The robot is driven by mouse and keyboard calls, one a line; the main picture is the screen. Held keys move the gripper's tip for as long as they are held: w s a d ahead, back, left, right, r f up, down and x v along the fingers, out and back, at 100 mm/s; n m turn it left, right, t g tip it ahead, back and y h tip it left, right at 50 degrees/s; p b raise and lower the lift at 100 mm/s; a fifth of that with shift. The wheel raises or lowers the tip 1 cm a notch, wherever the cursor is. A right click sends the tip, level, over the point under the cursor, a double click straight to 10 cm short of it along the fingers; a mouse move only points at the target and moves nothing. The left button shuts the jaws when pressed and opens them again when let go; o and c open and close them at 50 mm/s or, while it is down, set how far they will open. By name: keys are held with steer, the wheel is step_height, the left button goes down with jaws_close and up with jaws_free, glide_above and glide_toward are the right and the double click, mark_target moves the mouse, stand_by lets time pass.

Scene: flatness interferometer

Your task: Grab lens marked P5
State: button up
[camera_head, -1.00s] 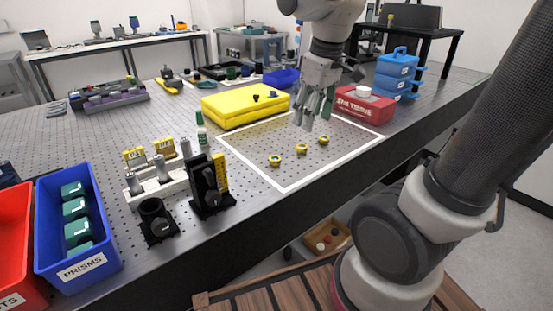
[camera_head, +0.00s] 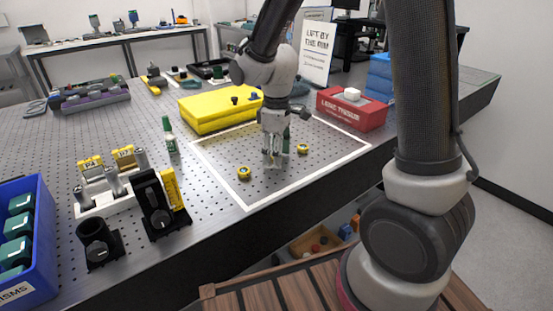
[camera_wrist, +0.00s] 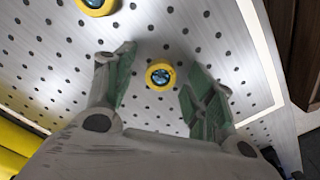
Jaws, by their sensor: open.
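Two small yellow-rimmed lenses (camera_head: 243,172) and (camera_head: 303,149) show on the perforated table inside a white-outlined area (camera_head: 215,180). My gripper (camera_head: 272,163) hangs between them, fingers down, and covers the spot where a lens showed earlier. In the wrist view, a yellow-rimmed lens with a blue-green centre (camera_wrist: 160,75) lies on the table in the gap between my open, empty green-padded fingers. Another lens (camera_wrist: 97,4) is cut off at the top left. I cannot read any P5 marking on the lenses.
A yellow case (camera_head: 205,112) stands behind the outlined area, and a red tissue box (camera_head: 350,112) is at its right. A sign (camera_head: 315,50) reads "LIFT BY THE RIM". Black mounts (camera_head: 158,205) and a blue prism bin (camera_head: 50,260) are at left.

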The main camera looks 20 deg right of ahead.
steer(key=shift+f, duration=0.1)
steer(key=shift+c, duration=0.3)
steer(key=c, duration=1)
steer(key=shift+o, duration=0.2)
